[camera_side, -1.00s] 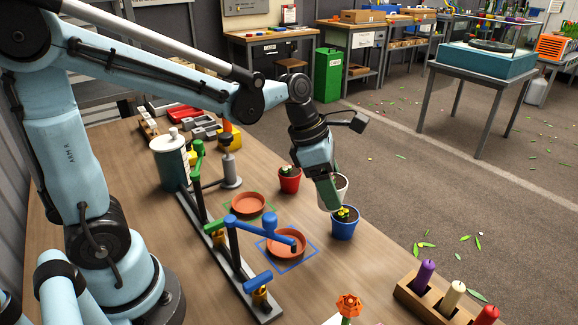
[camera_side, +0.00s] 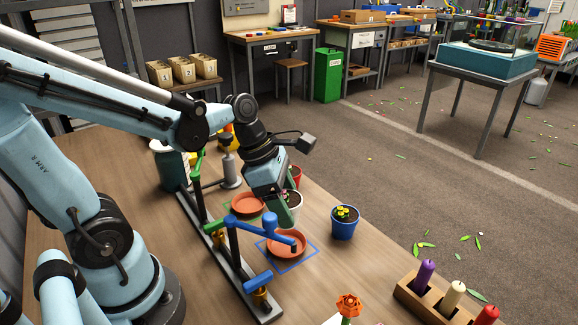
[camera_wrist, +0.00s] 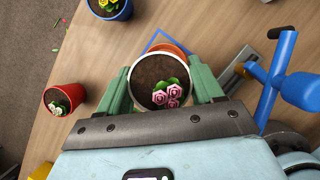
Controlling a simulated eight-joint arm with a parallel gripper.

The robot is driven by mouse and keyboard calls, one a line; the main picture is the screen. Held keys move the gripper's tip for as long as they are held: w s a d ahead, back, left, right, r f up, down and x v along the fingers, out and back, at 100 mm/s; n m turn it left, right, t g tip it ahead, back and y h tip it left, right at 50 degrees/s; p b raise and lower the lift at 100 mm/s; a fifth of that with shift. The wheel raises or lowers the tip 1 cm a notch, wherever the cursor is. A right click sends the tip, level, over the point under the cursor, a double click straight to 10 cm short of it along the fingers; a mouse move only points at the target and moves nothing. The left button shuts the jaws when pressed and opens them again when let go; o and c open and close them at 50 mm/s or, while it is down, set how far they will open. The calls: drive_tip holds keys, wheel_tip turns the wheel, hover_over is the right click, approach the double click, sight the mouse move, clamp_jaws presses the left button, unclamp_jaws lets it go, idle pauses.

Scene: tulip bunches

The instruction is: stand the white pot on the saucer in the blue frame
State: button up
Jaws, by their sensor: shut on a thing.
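The white pot (camera_side: 296,206) holds soil and pink flowers. My gripper (camera_side: 284,212) is shut on it; in the wrist view the green fingers (camera_wrist: 160,88) press on both sides of the pot (camera_wrist: 133,90). The terracotta saucer (camera_side: 284,252) lies inside the blue frame (camera_side: 291,266) on the table. The pot is behind this saucer in the side view, partly hidden by my fingers. In the wrist view a sliver of the saucer (camera_wrist: 178,48) and a corner of the blue frame (camera_wrist: 152,40) show beyond the pot. Its height above the table is hard to tell.
A blue swing arm (camera_side: 262,232) on a post reaches over the blue-framed saucer. Another saucer (camera_side: 248,204) lies in a green frame behind. A blue pot (camera_side: 343,227) stands to the right and a red pot (camera_side: 297,174) behind. A candle block (camera_side: 436,296) is at front right.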

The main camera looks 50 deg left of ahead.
drive_tip(key=shift+f, duration=3.5)
drive_tip(key=shift+f, duration=0.15)
drive_tip(key=o, duration=1.1)
